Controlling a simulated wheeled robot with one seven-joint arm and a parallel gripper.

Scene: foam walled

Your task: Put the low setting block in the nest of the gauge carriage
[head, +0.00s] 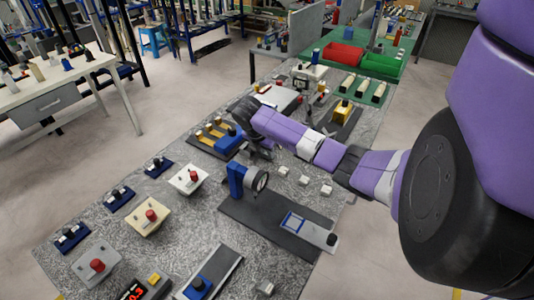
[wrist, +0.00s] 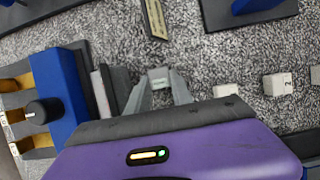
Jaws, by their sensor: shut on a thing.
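My gripper (wrist: 159,84) is shut on a small pale setting block (wrist: 158,74) held between its fingertips; no marking on it can be read. In the head view my gripper (head: 262,152) is above the grey granite-like table, and the held block is hidden there. The gauge carriage (head: 312,232) is a grey slide with a black knob, on a dark base plate below the dial gauge (head: 258,181) on its blue stand. Its nest (head: 292,222) is a blue-edged square that looks empty.
Several loose pale blocks stand right of my gripper, including one marked 2 (wrist: 278,84). A blue fixture with yellow slots (head: 215,137) stands close on the left. Boxes with red knobs (head: 187,179) stand farther left. Red and green bins (head: 345,55) are at the back.

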